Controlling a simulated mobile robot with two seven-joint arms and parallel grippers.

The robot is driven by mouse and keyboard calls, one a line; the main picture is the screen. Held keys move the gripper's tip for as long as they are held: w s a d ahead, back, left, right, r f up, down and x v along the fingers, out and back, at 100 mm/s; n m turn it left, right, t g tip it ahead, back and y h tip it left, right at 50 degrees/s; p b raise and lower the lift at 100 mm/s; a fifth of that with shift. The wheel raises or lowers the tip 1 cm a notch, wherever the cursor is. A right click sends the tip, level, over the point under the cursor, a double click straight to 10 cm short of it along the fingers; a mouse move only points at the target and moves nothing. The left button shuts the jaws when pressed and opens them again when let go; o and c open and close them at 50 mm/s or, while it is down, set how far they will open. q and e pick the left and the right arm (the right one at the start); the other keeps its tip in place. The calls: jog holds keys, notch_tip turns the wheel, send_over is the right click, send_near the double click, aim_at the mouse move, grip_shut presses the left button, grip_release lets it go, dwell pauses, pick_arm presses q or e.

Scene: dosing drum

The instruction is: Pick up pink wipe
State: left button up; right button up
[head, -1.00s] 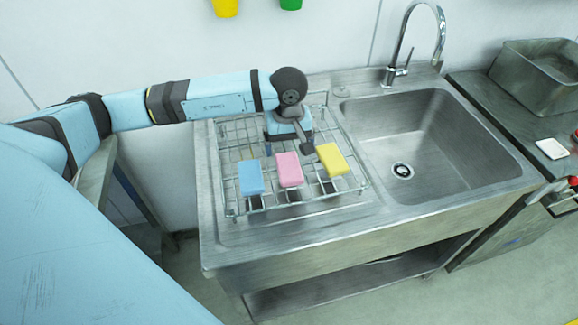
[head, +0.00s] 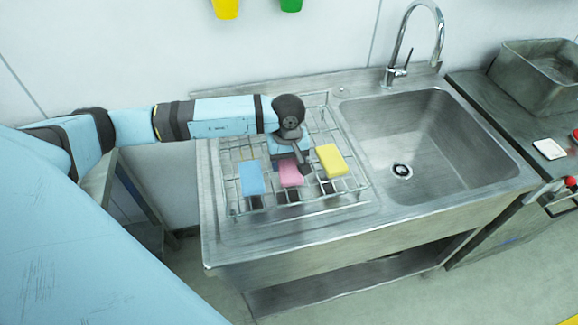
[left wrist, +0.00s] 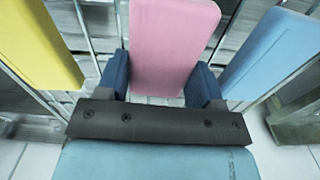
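The pink wipe (head: 290,174) stands in the wire rack (head: 235,210) on the drainboard, between a blue wipe (head: 252,178) and a yellow wipe (head: 331,160). My left gripper (head: 291,164) is down at the pink wipe and hides its upper part in the head view. In the left wrist view the pink wipe (left wrist: 168,45) lies between the two dark blue fingers of the left gripper (left wrist: 162,80), one on each side. The fingers are apart; firm contact is not clear. My right gripper is not in view.
The blue wipe (left wrist: 270,58) and yellow wipe (left wrist: 38,42) are close on either side of the fingers. The empty sink (head: 440,150) with a tall tap (head: 440,35) is to the right. A metal pan (head: 540,75) stands on the right counter.

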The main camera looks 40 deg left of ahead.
aim_at(288, 163)
pick_arm(q)
notch_tip(288, 163, up, 20)
jog(key=b, duration=0.2)
dwell(0.5)
jog(key=shift+o, duration=0.5)
jog(key=shift+c, duration=0.3)
dwell(0.9)
